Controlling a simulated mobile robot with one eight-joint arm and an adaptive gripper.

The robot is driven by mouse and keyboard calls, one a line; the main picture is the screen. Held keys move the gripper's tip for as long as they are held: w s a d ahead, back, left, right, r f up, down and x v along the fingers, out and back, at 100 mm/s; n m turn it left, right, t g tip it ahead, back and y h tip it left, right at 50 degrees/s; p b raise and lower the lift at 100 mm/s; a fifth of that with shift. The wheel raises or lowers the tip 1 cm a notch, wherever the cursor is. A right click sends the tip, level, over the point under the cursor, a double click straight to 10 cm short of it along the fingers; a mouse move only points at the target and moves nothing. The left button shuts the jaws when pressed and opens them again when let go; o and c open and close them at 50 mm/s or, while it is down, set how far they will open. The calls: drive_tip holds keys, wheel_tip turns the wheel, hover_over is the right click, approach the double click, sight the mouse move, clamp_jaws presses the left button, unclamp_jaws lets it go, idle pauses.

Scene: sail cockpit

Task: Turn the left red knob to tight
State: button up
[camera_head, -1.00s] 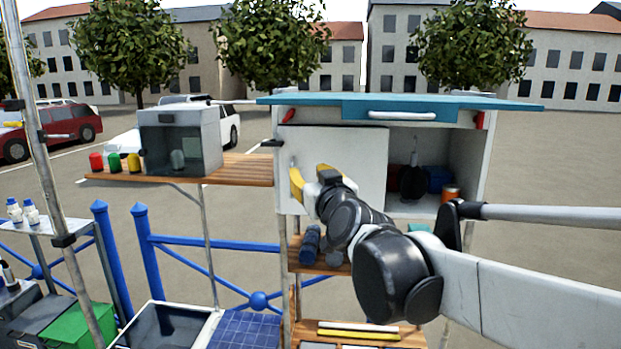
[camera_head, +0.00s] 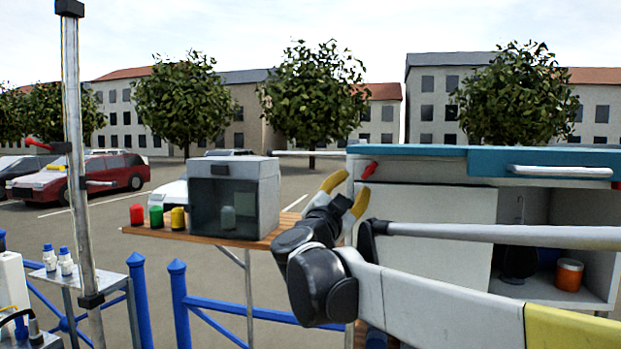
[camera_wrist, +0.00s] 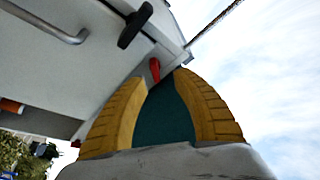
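The left red knob (camera_head: 369,170) is a small red lever on the upper left front of the white cabinet (camera_head: 430,208), just under its teal top. In the wrist view the knob (camera_wrist: 155,70) shows near my fingertips, toward the left finger. My gripper (camera_head: 348,188) has yellow fingers spread apart and pointing up, a little left of and below the knob. In the wrist view my gripper (camera_wrist: 161,76) is open with nothing clasped. I cannot tell whether a finger touches the knob.
A grey box with a dark window (camera_head: 235,200) stands on a wooden shelf (camera_head: 200,237) to the left, beside red, green and yellow containers. A black T-shaped handle (camera_wrist: 135,25) is close to the knob. An orange can (camera_head: 569,274) sits inside the cabinet.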

sight(372, 168)
drive_tip(key=d, duration=0.1)
drive_tip(key=d+r, duration=0.1)
drive_tip(key=d+r+p, duration=0.1)
drive_tip(key=shift+w+m+h, duration=0.25)
drive_tip(key=shift+m+h, duration=0.05)
drive_tip(key=shift+m, duration=0.1)
drive_tip(key=x, duration=0.3)
drive_tip(key=p+x, duration=0.1)
drive_tip(key=x, duration=0.2)
drive_tip(key=shift+w+d+f, duration=0.1)
drive_tip(key=shift+w+d, duration=0.1)
drive_tip(key=shift+w, duration=0.2)
drive_tip(key=shift+w+d, duration=0.1)
drive_tip(key=shift+w, duration=0.3)
clamp_jaws()
